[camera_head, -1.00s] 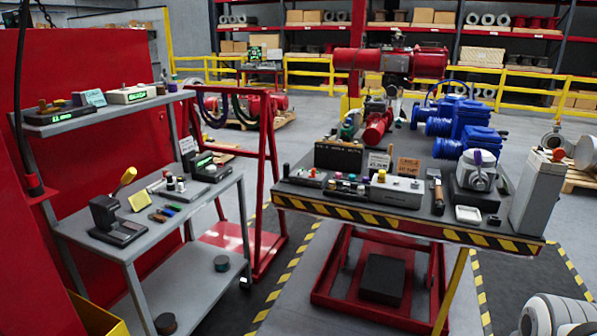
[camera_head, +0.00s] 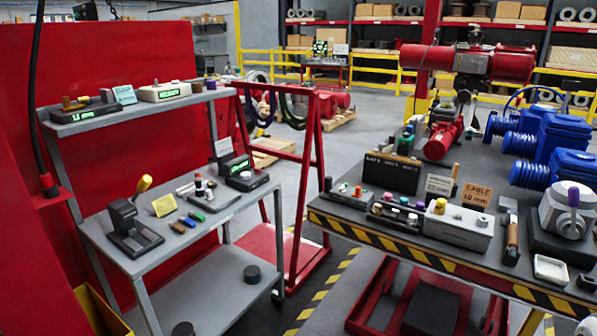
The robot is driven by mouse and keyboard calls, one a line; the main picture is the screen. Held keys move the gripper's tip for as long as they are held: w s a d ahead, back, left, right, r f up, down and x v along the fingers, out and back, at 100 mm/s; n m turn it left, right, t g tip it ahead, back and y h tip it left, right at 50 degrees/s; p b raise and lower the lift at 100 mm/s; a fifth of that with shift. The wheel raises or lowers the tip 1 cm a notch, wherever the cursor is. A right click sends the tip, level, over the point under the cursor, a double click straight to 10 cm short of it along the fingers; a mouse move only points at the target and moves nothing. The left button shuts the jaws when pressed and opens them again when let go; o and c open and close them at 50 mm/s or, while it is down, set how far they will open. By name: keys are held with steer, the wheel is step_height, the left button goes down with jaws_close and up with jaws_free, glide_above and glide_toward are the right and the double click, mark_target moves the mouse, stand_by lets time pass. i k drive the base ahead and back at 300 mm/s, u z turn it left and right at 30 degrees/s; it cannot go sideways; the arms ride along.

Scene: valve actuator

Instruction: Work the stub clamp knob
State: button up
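I cannot tell for certain which part is the stub clamp knob. On the right workbench (camera_head: 322,206), a long light-grey box (camera_head: 459,226) carries a yellow knob (camera_head: 440,206) at its left end and a small grey round part (camera_head: 482,220) at its right. A dark rack (camera_head: 395,219) with several coloured caps sits left of the long box. My gripper is not in view.
An orange sign (camera_head: 473,195) reading "CABLE 10 mm" stands behind the long box. A grey two-level cart (camera_head: 190,246) with instruments is at the left, before a red panel (camera_head: 130,85). A red frame (camera_head: 310,180) stands between. Floor shows between cart and bench.

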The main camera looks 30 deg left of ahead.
mark_target(211, 185)
steer(key=u, duration=0.3)
steer(key=i, duration=1.6)
steer(key=u, duration=1.2)
steer(key=i, duration=1.15)
steer(key=u, duration=0.95)
steer(key=i, duration=0.55)
steer(key=u, duration=0.4)
